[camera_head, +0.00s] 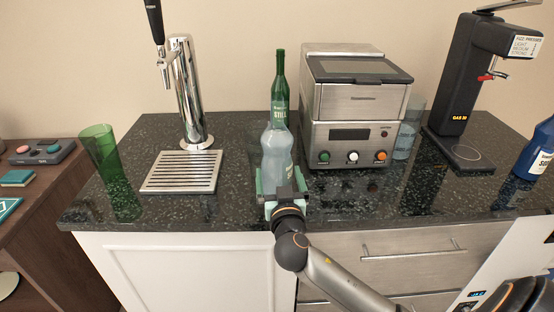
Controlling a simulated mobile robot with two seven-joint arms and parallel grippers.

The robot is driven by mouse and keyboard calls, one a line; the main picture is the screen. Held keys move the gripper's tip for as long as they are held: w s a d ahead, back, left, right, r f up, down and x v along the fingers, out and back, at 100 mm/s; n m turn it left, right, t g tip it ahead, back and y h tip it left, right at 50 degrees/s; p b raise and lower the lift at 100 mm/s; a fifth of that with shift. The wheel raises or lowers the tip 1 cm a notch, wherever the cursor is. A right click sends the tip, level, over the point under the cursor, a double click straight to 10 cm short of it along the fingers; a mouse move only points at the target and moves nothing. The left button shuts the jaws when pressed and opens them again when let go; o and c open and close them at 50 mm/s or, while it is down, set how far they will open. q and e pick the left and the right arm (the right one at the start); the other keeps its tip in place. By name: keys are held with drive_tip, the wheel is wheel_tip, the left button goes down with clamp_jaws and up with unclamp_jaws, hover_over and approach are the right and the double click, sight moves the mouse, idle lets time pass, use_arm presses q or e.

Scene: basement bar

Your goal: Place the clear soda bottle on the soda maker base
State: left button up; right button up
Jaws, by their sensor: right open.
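The clear soda bottle (277,150), pale and translucent, stands upright on the dark counter near the middle. My right gripper (280,183) is at the near side of the bottle, low down. Its teal fingers are apart, one to each side of the bottle's lower part, which the gripper partly hides. I cannot tell whether they touch it. The black soda maker (470,80) stands at the right of the counter. Its flat base (462,155) has a ring mark and is empty. My left gripper is not in view.
A green bottle (280,85) stands right behind the clear one. A steel machine (355,105) stands between it and the soda maker, with a clear glass (407,135) beside it. A blue bottle (538,150) is at the far right. A tap with drip tray (183,172) and green glass (103,155) are left.

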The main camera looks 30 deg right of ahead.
drive_tip(key=shift+x, duration=1.7)
drive_tip(key=shift+f, duration=0.15)
drive_tip(key=c, duration=1.6)
drive_tip(key=shift+w+r, duration=0.1)
drive_tip(key=shift+r, duration=0.15)
